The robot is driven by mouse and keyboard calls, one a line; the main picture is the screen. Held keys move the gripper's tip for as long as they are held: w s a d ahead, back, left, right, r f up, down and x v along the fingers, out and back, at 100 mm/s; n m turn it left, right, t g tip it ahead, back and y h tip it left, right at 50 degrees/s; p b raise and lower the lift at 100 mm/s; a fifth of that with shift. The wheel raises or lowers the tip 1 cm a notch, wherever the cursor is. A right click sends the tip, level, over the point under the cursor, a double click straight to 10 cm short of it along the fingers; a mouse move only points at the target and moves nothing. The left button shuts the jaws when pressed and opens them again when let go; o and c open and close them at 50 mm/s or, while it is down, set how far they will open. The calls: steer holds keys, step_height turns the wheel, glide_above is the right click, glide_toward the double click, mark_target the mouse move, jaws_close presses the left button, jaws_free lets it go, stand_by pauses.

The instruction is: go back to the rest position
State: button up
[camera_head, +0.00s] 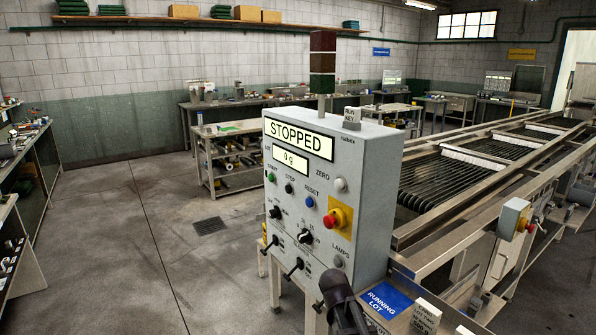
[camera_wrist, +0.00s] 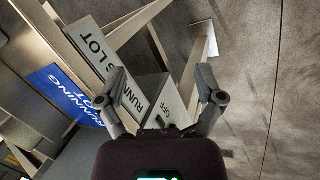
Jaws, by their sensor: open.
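My gripper (camera_wrist: 160,76) is open in the wrist view, its two dark fingers spread apart with nothing held between them. Behind the fingers are a white label plate (camera_wrist: 165,100) and a blue "RUNNING LOT" sign (camera_wrist: 62,88), seen at a slant. In the head view a dark part of my arm stands at the bottom, in front of the lower edge of the grey control box (camera_head: 370,190). The fingertips cannot be made out there.
The roller sizer (camera_head: 480,165) runs back to the right behind the box. A red emergency button (camera_head: 332,221) sits on the box face. Benches (camera_head: 235,155) stand along the back wall, shelves at the left. The floor (camera_head: 130,240) left of the box is open, with a drain grate (camera_head: 210,226).

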steer(key=s+d+m+y+p, duration=0.1)
steer(key=s+y, duration=0.3)
steer(key=s, duration=0.5)
steer(key=shift+s+d+r+m, duration=0.25)
steer(key=shift+d+r+m, duration=0.2)
steer(key=shift+m, duration=0.15)
stand_by(0.3)
